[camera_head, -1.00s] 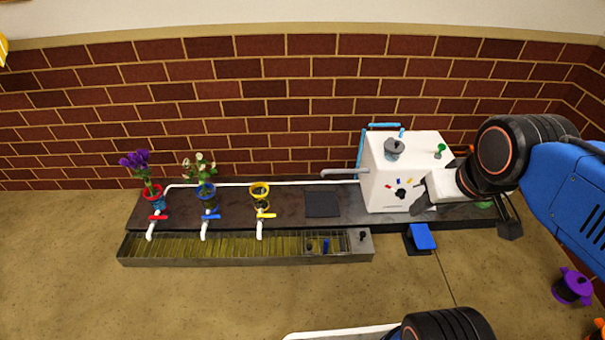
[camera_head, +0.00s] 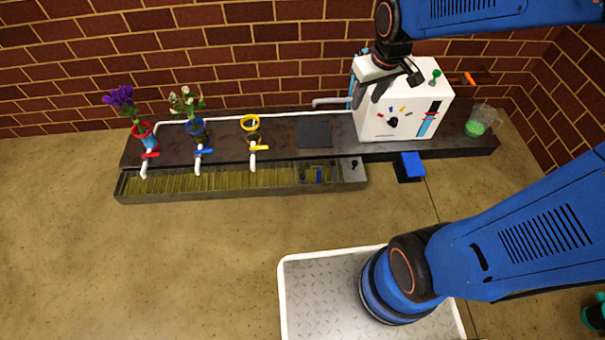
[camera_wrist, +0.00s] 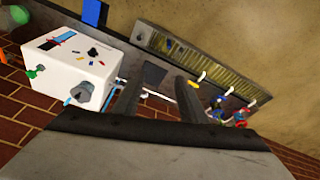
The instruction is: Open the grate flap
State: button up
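The long grate (camera_head: 220,183) lies in a grey trough along the front of the dark counter. At its right end is a darker section (camera_head: 320,174) with small blue parts, and a dark knob (camera_head: 354,163) stands just right of it. I cannot tell the flap's exact outline or whether it is raised. The grate also shows at the upper right of the wrist view (camera_wrist: 205,65). My gripper (camera_head: 390,92) is in front of the white machine's upper part, away from the grate. In the wrist view its two fingers (camera_wrist: 158,85) are apart with nothing between them.
The white machine (camera_head: 385,125) stands on the counter's right part, with a green-filled cup (camera_head: 477,125) beside it. Yellow (camera_head: 260,148), blue (camera_head: 204,152) and red (camera_head: 151,155) taps overhang the grate. A blue pedal (camera_head: 413,164) sits below.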

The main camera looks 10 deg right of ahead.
jog(key=w+a+f+n, duration=0.1)
jog(key=w+a+f, duration=0.3)
jog(key=w+f, duration=0.25)
jog(key=n+g, duration=0.3)
jog(key=n, duration=0.1)
send_over(302, 176)
notch_tip(302, 176, down, 30)
notch_tip(302, 176, down, 18)
jog(key=shift+d+r, duration=0.1)
jog(key=shift+r, duration=0.1)
jog(key=shift+c, duration=0.5)
jog(key=shift+w, duration=0.1)
grip_shut()
